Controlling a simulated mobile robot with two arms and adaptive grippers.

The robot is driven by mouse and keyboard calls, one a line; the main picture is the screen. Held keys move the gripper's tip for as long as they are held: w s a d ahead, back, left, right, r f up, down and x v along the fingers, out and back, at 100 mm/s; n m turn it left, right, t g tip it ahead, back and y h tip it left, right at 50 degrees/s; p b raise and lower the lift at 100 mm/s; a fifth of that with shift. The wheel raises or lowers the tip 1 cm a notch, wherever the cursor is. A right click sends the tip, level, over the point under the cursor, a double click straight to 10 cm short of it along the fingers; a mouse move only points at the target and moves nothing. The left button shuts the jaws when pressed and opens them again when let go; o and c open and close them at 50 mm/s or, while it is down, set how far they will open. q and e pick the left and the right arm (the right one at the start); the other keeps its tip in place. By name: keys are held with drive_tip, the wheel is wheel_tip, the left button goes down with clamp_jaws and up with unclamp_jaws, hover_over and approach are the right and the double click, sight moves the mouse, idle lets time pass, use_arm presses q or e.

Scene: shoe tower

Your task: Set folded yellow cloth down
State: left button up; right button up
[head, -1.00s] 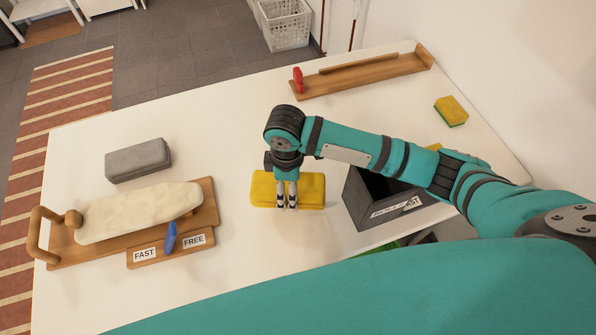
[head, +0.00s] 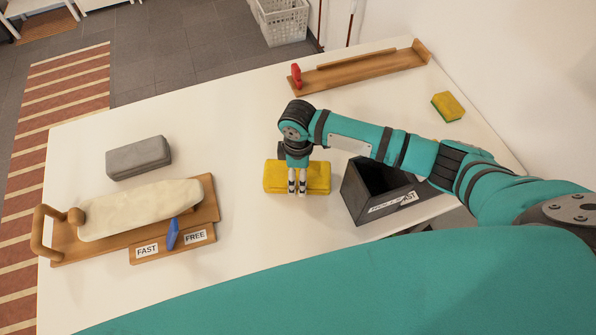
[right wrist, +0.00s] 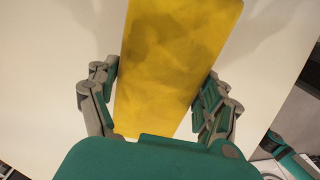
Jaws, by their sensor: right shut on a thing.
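The folded yellow cloth (head: 319,177) is a flat, thick rectangle near the middle of the white table in the head view. My right gripper (head: 297,189) is shut on it, with the fingers pointing down at its near side. In the right wrist view the cloth (right wrist: 178,70) runs between the two fingers. I cannot tell whether its underside touches the table or hangs slightly above it. My left gripper is not in view.
A dark open box (head: 362,205) stands just right of the cloth. A wooden board with a cream pad (head: 140,210) and a grey block (head: 138,158) are at left. A wooden rail (head: 365,75) and a yellow-green sponge (head: 447,106) lie farther back. The white table (head: 235,130) is clear left of the cloth.

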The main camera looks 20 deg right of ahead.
sight(298, 171)
drive_tip(key=o, duration=1.2)
drive_tip(key=shift+c, duration=0.2)
wheel_tip(298, 171, up, 12)
drive_tip(key=shift+b, duration=0.3)
drive_tip(key=shift+w+r, duration=0.1)
